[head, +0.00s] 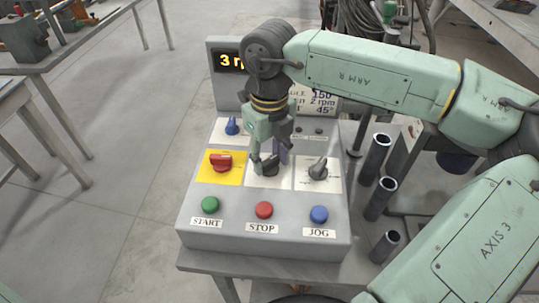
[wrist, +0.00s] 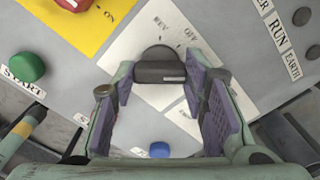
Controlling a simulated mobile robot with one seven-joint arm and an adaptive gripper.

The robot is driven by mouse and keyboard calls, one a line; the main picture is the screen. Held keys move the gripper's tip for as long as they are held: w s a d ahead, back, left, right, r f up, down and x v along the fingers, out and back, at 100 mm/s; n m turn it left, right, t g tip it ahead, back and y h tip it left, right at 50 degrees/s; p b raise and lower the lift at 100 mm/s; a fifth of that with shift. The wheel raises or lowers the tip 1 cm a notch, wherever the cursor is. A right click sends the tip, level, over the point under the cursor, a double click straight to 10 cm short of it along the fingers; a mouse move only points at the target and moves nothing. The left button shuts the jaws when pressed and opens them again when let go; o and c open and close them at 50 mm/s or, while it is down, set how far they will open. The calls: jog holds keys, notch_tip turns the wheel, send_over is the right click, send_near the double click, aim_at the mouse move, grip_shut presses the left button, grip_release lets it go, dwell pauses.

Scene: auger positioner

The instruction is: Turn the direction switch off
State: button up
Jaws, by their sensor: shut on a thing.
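The direction switch is a dark knob (wrist: 160,72) on a white plate with the words REV and OFF readable above it in the wrist view. In the head view its dark knob (head: 269,168) is partly hidden by my gripper. My gripper (head: 270,160) points down at the middle plate of the control box. In the wrist view my gripper (wrist: 160,80) has one purple pad at each side of the knob and is shut on it. I cannot tell which mark the knob points to.
The grey control box (head: 200,230) also carries a red switch (head: 220,161) on yellow, a grey knob (head: 318,168), a blue knob (head: 232,126), and green (head: 210,205), red (head: 264,210) and blue (head: 319,214) buttons. Dark tubes (head: 381,200) stand to its right.

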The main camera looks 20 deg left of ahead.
jog(key=c, duration=0.4)
jog(key=shift+f+n+b, duration=0.1)
jog(key=shift+n+b, duration=0.2)
jog(key=shift+b, duration=0.15)
jog(key=shift+n+b, duration=0.5)
jog(key=shift+b, duration=0.1)
jog(key=n+b, duration=0.2)
jog(key=n, duration=0.1)
jog(key=shift+n+b, duration=1.2)
jog(key=shift+n, duration=0.8)
jog(key=o, duration=1.1)
